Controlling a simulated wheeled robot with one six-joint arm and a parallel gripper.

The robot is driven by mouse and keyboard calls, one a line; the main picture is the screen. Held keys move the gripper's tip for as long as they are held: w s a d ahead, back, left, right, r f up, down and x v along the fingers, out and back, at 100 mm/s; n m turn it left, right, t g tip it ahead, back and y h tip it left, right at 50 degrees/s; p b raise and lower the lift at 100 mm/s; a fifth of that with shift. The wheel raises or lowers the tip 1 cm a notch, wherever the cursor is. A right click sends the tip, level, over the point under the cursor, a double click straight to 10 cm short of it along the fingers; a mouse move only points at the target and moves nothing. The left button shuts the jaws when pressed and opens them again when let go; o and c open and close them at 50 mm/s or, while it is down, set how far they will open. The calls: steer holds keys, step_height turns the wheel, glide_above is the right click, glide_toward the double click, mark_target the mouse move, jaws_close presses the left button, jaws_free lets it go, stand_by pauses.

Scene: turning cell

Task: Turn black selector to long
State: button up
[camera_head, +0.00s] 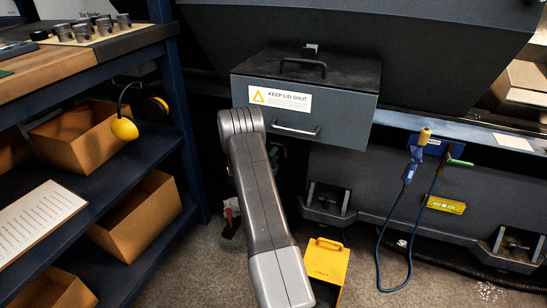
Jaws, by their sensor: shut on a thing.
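I cannot make out a black selector or any "long" marking in the head view. My grey arm rises from the bottom centre and bends in front of the left side of a dark lidded box (345,108). My gripper does not show; the arm hides what lies behind it. The box has a handle on its lid, a front handle and a "KEEP LID SHUT" label (280,99).
A shelf rack (112,177) with cardboard bins and hanging yellow ear defenders (124,129) stands left. A yellow box (327,263) stands on the floor right of my arm. A blue cable (380,245) hangs at right. Grey floor shows between.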

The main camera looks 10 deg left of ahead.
steer(key=o, duration=0.6)
steer(key=s+a+p, duration=0.1)
steer(key=s, duration=0.3)
steer(key=s+p, duration=0.1)
steer(key=s, duration=0.4)
steer(key=s+a+p, duration=0.1)
steer(key=s, duration=0.3)
steer(key=shift+s+a+p, duration=0.3)
steer(key=shift+p, duration=0.1)
steer(key=w+d+b, duration=0.1)
steer(key=w, duration=0.3)
steer(key=w+b, duration=0.1)
steer(key=w, duration=0.4)
steer(key=w+d+b, duration=0.1)
steer(key=w, duration=0.3)
steer(key=shift+w+d+b, duration=0.3)
steer(key=shift+b, duration=0.1)
